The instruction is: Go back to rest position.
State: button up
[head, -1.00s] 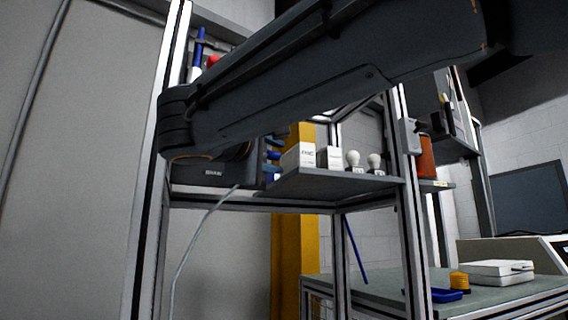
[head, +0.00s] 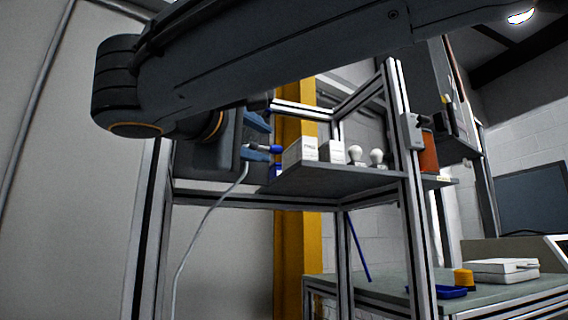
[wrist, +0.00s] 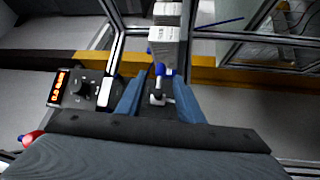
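My gripper (wrist: 157,84) shows in the wrist view with its two blue fingers apart. A small white-and-grey fitting with blue ends (wrist: 158,96) appears between the fingers. I cannot tell its depth, and no grip on it shows. In the head view my gripper (head: 264,138) is partly hidden behind my dark arm, left of the shelf (head: 335,180). A blue cylinder (head: 270,149) shows close to the lower finger. A pale cable (head: 200,215) hangs down below the gripper.
A black box with an orange display (wrist: 60,88) and a knob stands left of the fingers. White boxes (head: 300,151) and bulbs (head: 376,157) stand on the shelf. Aluminium posts (head: 408,170) frame it. A bench (head: 390,285) stands at lower right.

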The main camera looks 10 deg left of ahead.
dwell(0.3)
jog(key=w+d+f+m+g, duration=0.1)
jog(key=w+d+f+g, duration=0.3)
jog(key=f, duration=0.8)
jog(key=w+d+f+g+h, duration=0.1)
jog(key=w+d+f+g, duration=0.2)
jog(key=d+f, duration=0.65)
jog(key=w+d+f+m+g, duration=0.1)
jog(key=w+d+f+g, duration=0.2)
jog(key=f, duration=1.2)
jog(key=s+d+f+m+g+y, duration=0.1)
jog(key=s+d+f+m+g, duration=0.2)
jog(key=f, duration=0.7)
jog(key=s+d+f+m+g+y, duration=0.2)
jog(key=s+d+f+m, duration=0.3)
jog(key=s+d+f, duration=0.3)
jog(key=s+d+f+m+g+y, duration=0.1)
jog(key=s+d+f+m+g, duration=0.3)
jog(key=f, duration=0.8)
jog(key=shift+s+d+f+y, duration=0.15)
jog(key=shift+s+d+y, duration=0.25)
jog(key=shift+s+d, duration=0.55)
jog(key=shift+s+a, duration=0.2)
jog(key=shift+a, duration=0.05)
